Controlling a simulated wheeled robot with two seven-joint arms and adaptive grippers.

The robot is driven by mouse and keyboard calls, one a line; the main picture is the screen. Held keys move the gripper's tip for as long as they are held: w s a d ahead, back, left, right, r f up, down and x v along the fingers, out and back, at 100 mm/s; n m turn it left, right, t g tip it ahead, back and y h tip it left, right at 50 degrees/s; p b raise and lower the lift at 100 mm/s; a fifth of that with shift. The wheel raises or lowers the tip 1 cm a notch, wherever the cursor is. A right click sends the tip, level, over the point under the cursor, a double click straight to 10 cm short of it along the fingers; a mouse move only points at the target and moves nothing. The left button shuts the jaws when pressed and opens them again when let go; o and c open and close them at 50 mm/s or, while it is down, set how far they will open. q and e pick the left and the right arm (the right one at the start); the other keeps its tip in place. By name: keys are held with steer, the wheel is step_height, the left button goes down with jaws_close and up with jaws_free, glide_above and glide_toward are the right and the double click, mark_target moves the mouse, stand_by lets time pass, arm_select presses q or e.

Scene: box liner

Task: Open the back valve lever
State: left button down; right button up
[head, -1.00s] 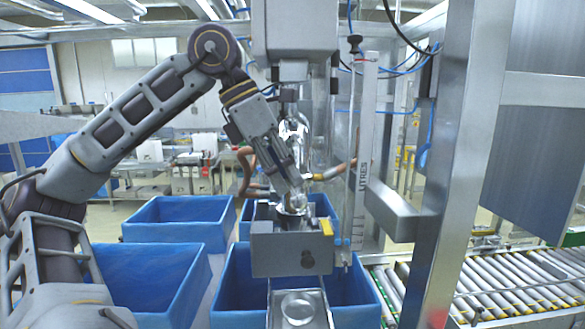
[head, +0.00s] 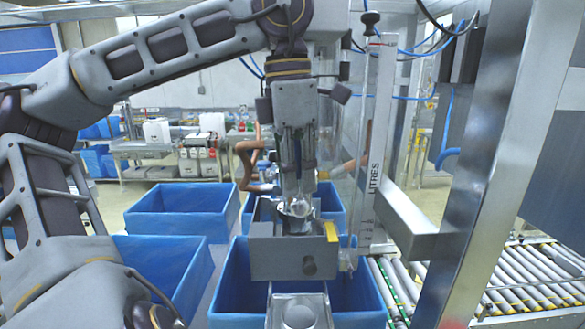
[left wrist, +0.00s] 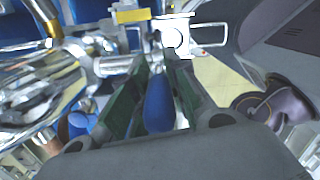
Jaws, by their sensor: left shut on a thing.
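In the left wrist view, a blue rounded handle (left wrist: 160,104), which looks like the back valve lever's grip, lies lengthwise between the two finger pads of my left gripper (left wrist: 155,95). My left gripper (head: 300,190) is shut on it. In the head view the gripper points down behind the grey metal block (head: 290,255) of the filling machine, beside shiny metal piping, and hides the lever. My right gripper is not in view.
Blue bins stand below, one at the left (head: 182,212) and one under the block (head: 232,292). A clear gauge marked LITRES (head: 376,150) and a steel post (head: 490,170) stand to the right. A roller conveyor (head: 520,280) runs at lower right.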

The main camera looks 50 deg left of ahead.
arm_select(q)
steer(key=shift+w+d+g+y, duration=0.2)
steer(key=shift+w+g+y, duration=0.15)
steer(key=shift+g, duration=0.25)
steer(key=shift+s, duration=0.1)
steer(key=c, duration=1.3)
jaws_free()
steer(key=shift+r, duration=0.15)
steer(key=shift+w+d+r, duration=0.1)
steer(key=shift+r, duration=2.85)
steer(key=shift+w+d+r, duration=0.1)
steer(key=shift+r, duration=2.85)
